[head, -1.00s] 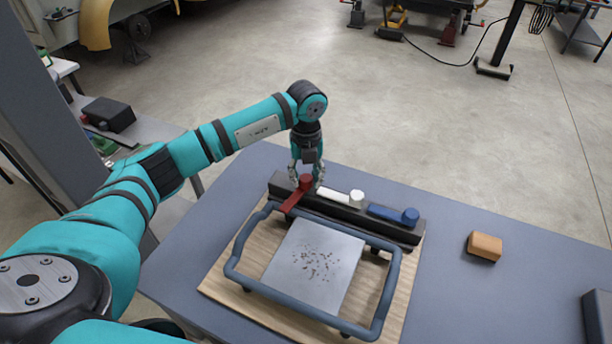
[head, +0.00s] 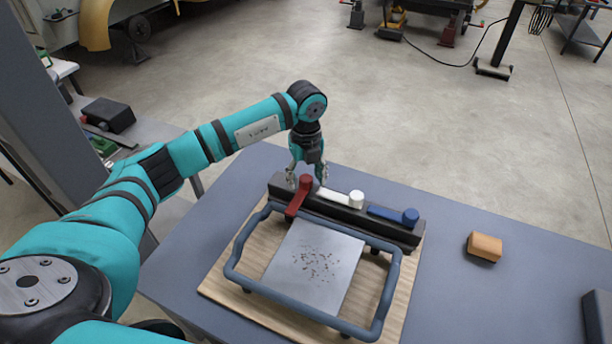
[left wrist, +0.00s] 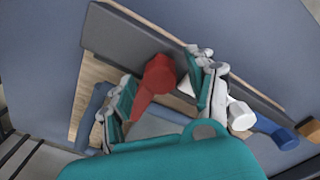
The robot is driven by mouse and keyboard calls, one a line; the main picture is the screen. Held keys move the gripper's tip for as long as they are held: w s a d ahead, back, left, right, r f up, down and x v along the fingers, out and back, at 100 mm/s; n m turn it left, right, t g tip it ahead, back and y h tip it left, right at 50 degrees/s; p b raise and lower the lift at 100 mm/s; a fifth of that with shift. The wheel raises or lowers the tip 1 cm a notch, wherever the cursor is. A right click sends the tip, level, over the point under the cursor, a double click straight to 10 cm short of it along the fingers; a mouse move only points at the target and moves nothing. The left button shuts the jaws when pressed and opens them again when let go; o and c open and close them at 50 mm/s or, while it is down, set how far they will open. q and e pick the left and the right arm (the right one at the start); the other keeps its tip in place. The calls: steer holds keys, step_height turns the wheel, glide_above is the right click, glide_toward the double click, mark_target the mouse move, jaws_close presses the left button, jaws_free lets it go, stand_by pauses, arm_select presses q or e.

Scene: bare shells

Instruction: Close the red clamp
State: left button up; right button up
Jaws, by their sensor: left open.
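The red clamp (head: 299,195) sits at the left end of a black bar (head: 345,213). Its round knob end is over the bar, and its arm juts out across the bar's near side toward the metal plate (head: 313,262). My left gripper (head: 307,180) is open, pointing down, with one finger on each side of the red knob. In the left wrist view, the red clamp (left wrist: 155,82) shows between the spread fingers (left wrist: 166,85); I cannot tell whether either touches it. My right gripper is not in view.
A white clamp (head: 342,196) and a blue clamp (head: 393,214) lie along the bar to the right. A blue-grey tube frame (head: 300,309) surrounds the plate on a wooden board (head: 222,277). An orange-brown block (head: 485,246) stands right on the grey table (head: 520,285), with free room around it.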

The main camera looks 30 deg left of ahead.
arm_select(q)
step_height(320, 180, up, 12)
stand_by(0.5)
stand_by(0.3)
